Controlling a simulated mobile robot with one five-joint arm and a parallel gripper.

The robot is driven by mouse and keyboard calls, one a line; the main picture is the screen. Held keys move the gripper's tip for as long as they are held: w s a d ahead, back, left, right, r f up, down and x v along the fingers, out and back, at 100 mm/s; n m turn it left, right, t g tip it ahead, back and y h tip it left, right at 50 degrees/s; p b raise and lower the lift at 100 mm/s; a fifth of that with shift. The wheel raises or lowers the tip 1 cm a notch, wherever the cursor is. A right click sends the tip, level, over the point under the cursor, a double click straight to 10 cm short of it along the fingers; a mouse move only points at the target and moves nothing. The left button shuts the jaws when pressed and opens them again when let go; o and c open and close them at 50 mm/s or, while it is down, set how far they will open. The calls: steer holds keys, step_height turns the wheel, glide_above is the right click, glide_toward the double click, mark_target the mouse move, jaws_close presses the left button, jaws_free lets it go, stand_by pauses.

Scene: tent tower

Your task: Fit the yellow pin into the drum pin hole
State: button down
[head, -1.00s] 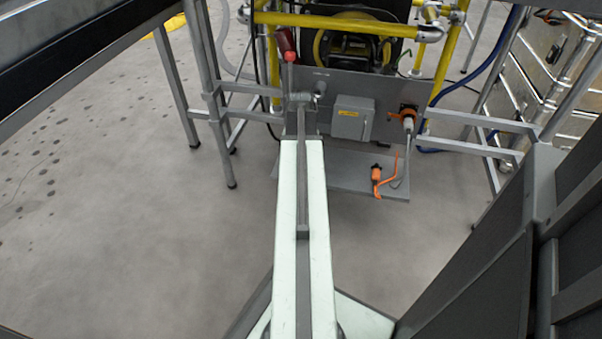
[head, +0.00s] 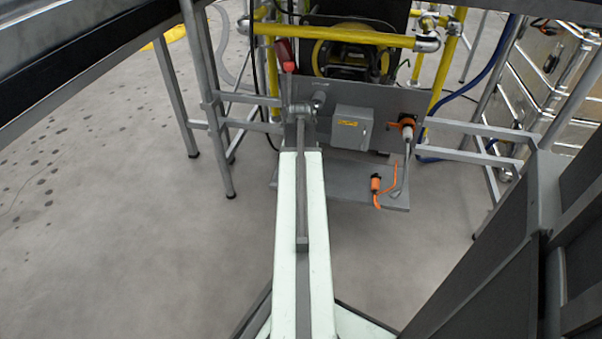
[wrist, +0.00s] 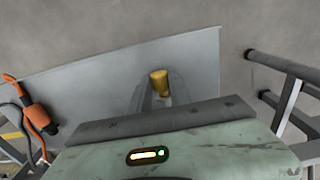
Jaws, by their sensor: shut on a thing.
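The yellow pin (wrist: 159,82) is upright in the middle of the wrist view, between the grey fingers of my gripper (wrist: 155,93). The gripper is shut on it. In the head view my arm points away from me toward the yellow tube frame, and the pin and fingertips cannot be made out there. The drum (head: 352,55), black and yellow, sits behind the upper yellow tube of that frame. I cannot make out its pin hole in either view.
A grey panel with a grey box (head: 352,128) stands below the drum. An orange-handled part (head: 377,186) lies on the low grey plate (head: 340,195); an orange connector (head: 406,127) is on the panel. Grey metal legs stand on both sides. Floor at left is clear.

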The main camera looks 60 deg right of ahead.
steer(key=shift+r+p, duration=1.45)
steer(key=shift+r, duration=0.25)
